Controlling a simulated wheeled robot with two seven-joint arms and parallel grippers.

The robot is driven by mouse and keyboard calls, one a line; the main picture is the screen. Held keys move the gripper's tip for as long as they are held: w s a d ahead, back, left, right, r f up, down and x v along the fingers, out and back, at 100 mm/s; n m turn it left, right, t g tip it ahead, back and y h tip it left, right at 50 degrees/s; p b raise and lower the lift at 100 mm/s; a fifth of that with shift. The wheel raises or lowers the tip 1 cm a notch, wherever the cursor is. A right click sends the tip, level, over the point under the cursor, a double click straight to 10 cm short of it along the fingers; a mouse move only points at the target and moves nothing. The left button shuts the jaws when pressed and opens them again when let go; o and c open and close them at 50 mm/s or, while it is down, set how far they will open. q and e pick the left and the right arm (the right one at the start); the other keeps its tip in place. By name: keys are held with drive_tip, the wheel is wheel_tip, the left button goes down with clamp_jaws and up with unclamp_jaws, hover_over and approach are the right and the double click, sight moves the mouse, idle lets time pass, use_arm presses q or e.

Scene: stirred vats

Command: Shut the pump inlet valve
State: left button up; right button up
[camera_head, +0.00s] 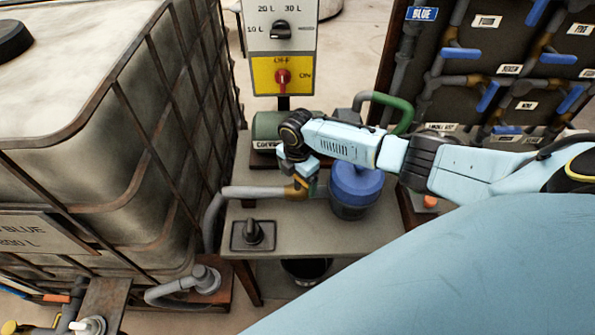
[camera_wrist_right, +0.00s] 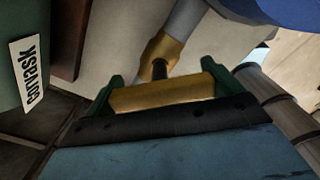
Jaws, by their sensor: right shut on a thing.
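The pump inlet valve is a brass-coloured fitting (camera_head: 298,190) on the grey pipe (camera_head: 255,192) that runs along the bench to the blue-topped pump (camera_head: 355,182). In the right wrist view its brass body (camera_wrist_right: 163,48) and a dark stem show beyond the fingers. My right gripper (camera_head: 304,172) is above the valve. In the right wrist view its green fingers (camera_wrist_right: 163,84) are shut on the valve's yellow handle (camera_wrist_right: 165,95), one at each end. In the head view the gripper hides most of the handle. My left gripper is not in view.
A caged tank (camera_head: 110,150) stands close on the left. Behind are a panel with a red knob (camera_head: 283,77) and a black dial (camera_head: 281,30). A black switch (camera_head: 253,232) sits on the bench (camera_head: 310,240) front. Blue-handled valves (camera_head: 460,54) are at the back right.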

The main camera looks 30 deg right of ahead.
drive_tip(key=m+p, duration=0.2)
drive_tip(key=m, duration=0.2)
drive_tip(key=shift+r+m+p, duration=0.15)
drive_tip(key=shift+m+p, duration=0.15)
drive_tip(key=shift+p, duration=0.05)
drive_tip(key=shift+d+m+p, duration=0.1)
drive_tip(key=shift+m+p, duration=0.8)
drive_tip(key=shift+m, duration=1.1)
drive_tip(key=o, duration=0.7)
wheel_tip(320, 180, up, 13)
drive_tip(key=p, duration=0.2)
